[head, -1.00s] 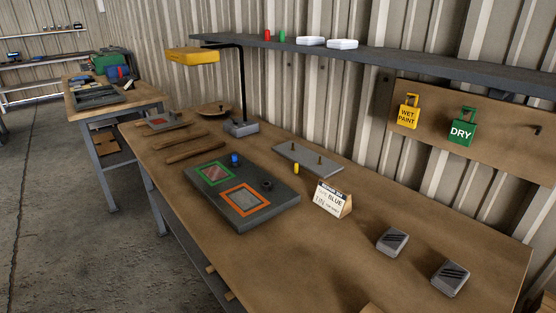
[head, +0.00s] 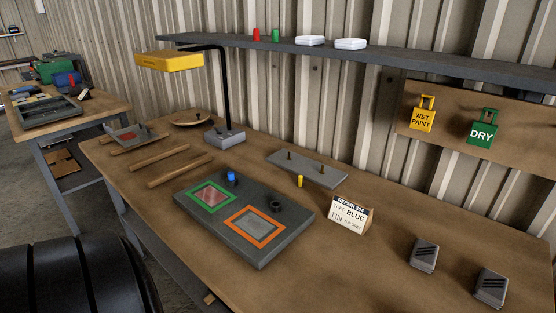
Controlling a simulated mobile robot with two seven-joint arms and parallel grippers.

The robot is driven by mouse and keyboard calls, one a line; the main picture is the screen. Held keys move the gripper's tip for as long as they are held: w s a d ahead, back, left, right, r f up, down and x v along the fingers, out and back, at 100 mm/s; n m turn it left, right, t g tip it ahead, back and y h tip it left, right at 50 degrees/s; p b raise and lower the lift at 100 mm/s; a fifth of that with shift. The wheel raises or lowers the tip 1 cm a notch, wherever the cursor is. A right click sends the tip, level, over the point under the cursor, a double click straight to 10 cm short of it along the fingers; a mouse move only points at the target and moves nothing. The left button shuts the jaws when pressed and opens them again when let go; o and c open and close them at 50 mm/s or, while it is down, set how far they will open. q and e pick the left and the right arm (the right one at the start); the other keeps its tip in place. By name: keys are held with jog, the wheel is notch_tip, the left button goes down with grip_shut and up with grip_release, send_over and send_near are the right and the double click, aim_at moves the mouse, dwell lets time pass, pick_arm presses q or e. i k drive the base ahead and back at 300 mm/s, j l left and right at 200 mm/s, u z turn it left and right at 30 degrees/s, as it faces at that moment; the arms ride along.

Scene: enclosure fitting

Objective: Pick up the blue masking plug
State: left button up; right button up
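The blue masking plug (head: 232,178) stands upright on the back edge of a dark grey fixture block (head: 265,258) on the workbench. The block also has a green-framed reddish square (head: 211,197), an orange-framed grey square (head: 255,228) and an empty-looking dark ring (head: 276,205) to the right of the plug. A tent card (head: 350,216) with the word BLUE stands right of the block. Neither gripper shows in the head view. A dark rounded part, probably mine, fills the lower left corner.
A yellow-headed lamp (head: 224,138) stands behind the block. A grey plate with pegs (head: 306,169) and a small yellow plug (head: 300,181) lie behind it to the right. Wooden sticks (head: 180,172) lie left. Two grey pads (head: 424,254) sit right; bench between is clear.

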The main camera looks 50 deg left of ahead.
aim_at(231, 175)
jog(key=k+j+z, duration=0.15)
jog(key=j, duration=0.25)
jog(key=k+j+z, duration=0.15)
jog(key=j, duration=0.3)
jog(key=j+z, duration=0.15)
jog(key=j, duration=0.2)
jog(key=k+j+z, duration=0.2)
jog(key=j, duration=0.2)
jog(key=k+j+z, duration=0.15)
jog(key=k+j, duration=0.1)
jog(key=j, duration=0.05)
